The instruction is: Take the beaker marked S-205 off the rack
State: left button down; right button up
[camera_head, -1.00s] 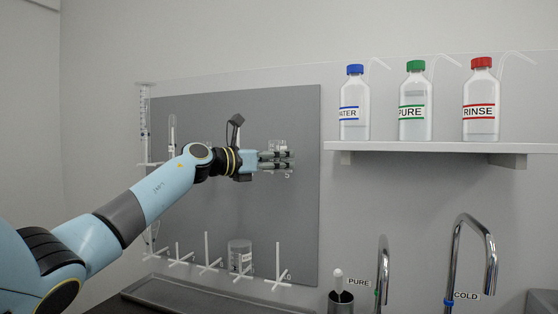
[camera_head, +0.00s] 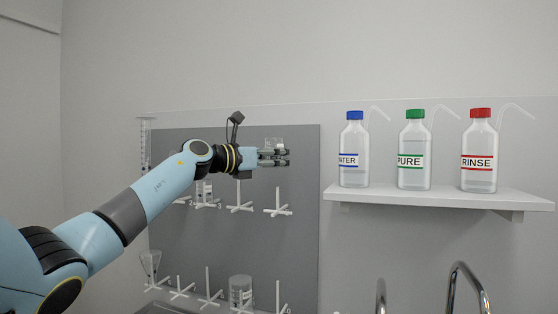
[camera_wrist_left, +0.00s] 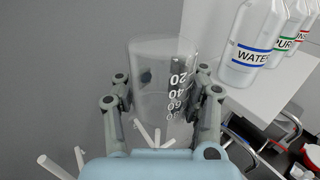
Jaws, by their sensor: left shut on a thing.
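My left gripper (camera_head: 274,158) is shut on a clear glass beaker (camera_head: 274,142), raised in front of the grey rack board (camera_head: 262,245). In the left wrist view the beaker (camera_wrist_left: 165,85) stands between the two fingers (camera_wrist_left: 160,100), upright, with white scale numbers on its side. No S-205 mark can be read on it. The beaker is above an empty white peg (camera_head: 278,208) of the upper row and appears clear of it. My right gripper is out of view.
Another beaker (camera_head: 240,291) hangs on the lower row. Other glassware (camera_head: 150,264) is at the left. A white shelf (camera_head: 440,195) at the right carries water (camera_head: 353,150), pure (camera_head: 413,150) and rinse (camera_head: 478,150) bottles. Chrome taps (camera_head: 465,288) stand below it.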

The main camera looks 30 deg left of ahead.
pick_arm(q)
jog(key=shift+r+p, duration=0.4)
jog(key=shift+r, duration=0.45)
